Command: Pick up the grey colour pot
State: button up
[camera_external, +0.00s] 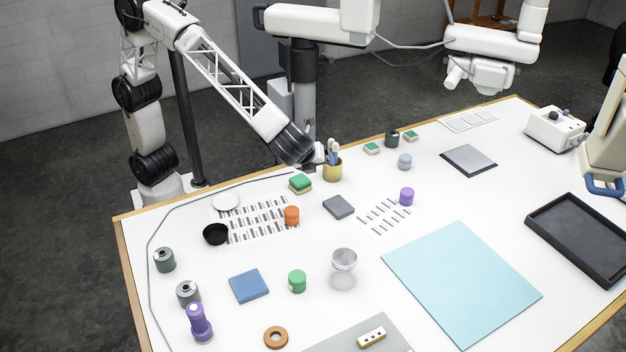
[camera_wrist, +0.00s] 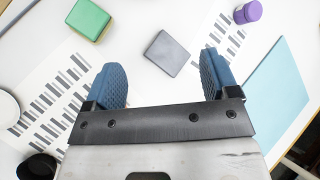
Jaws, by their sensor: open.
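The grey colour pot (camera_external: 404,161) appears to be the small light-grey cylinder standing upright toward the back of the table, in the external view. It is not in the wrist view. My gripper (camera_wrist: 164,80) is open in the wrist view, its two blue fingers wide apart with nothing held between them. The fingers point toward a flat grey block (camera_wrist: 166,52), which also shows in the external view (camera_external: 339,207). In the external view the end of my arm is near the back edge, left of the grey pot; the fingers cannot be made out clearly there.
Orange (camera_external: 291,215) and green (camera_external: 297,281) pots stand farther forward.

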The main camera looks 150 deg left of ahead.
jog(key=w+a+f+m+g+y, duration=0.1)
jog(key=a+f, duration=0.2)
jog(key=a, duration=0.6)
jog(key=w+a+f+m+g, duration=0.1)
jog(key=a+f, duration=0.2)
jog(key=a, duration=0.5)
jog(key=m+g+y, duration=0.2)
jog(key=g, duration=0.1)
send_near(404, 162)
jog(key=x, duration=0.4)
jog(key=shift+s+a, duration=0.1)
jog(key=shift+s, duration=0.05)
jog(key=shift+a, duration=0.25)
jog(key=shift+s, duration=0.1)
jog(key=shift+x, duration=1.3)
jog(key=shift+f, duration=0.1)
jog(key=shift+x, duration=2.55)
jog(key=shift+f, duration=0.15)
